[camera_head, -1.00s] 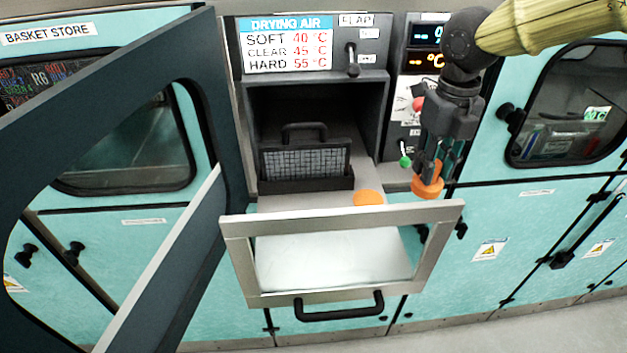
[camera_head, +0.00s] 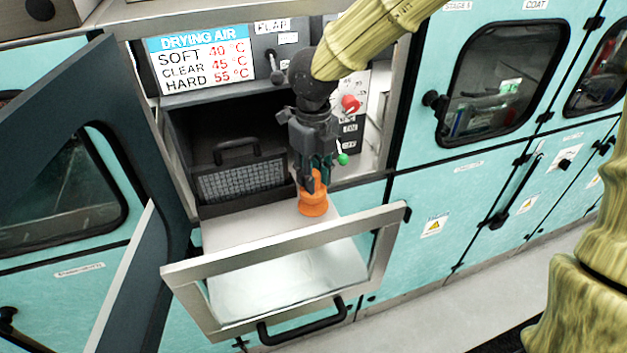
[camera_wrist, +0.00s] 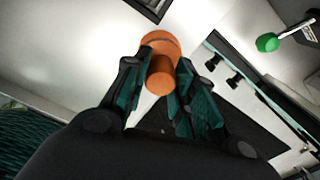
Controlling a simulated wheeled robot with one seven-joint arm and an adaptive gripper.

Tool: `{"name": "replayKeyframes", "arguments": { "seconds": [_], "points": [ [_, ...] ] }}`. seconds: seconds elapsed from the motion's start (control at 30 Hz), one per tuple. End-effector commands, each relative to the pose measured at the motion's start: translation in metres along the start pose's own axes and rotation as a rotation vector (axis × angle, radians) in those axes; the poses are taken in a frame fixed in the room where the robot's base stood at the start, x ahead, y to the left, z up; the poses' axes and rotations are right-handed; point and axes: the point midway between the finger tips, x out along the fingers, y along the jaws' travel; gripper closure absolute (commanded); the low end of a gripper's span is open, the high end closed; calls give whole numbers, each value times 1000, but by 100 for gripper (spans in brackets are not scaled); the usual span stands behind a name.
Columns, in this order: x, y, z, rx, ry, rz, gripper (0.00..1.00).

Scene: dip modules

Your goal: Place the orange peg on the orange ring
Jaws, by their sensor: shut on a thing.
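The orange peg (camera_head: 314,192) has a narrow shaft and a wider round base. My gripper (camera_head: 312,180) is shut on its shaft and points down over the pulled-out tray (camera_head: 270,226). The orange ring (camera_head: 313,211) on the tray's right side shows just below the peg's base and is mostly hidden by it. The two overlap in one orange shape, so I cannot tell whether they touch. In the wrist view the peg (camera_wrist: 160,80) sits between the fingers, with its round base beyond; an orange rim shows past a dark line.
A dark basket (camera_head: 238,178) with a handle stands in the dryer opening at the tray's back. A framed flap (camera_head: 300,240) rises at the tray's front. An open dark door (camera_head: 75,95) stands at left. A green knob (camera_head: 342,159) is close right of my gripper.

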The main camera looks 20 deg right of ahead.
Motion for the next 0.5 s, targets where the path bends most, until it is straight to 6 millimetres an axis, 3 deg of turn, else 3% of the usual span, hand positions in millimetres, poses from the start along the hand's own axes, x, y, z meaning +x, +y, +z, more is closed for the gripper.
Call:
{"name": "replayKeyframes", "arguments": {
  "seconds": [0.2, 0.5],
  "points": [
    [24, 0, -1, -1, 3, -2, 100],
    [28, 0, 0, 0, 1, -1, 100]
  ]
}}
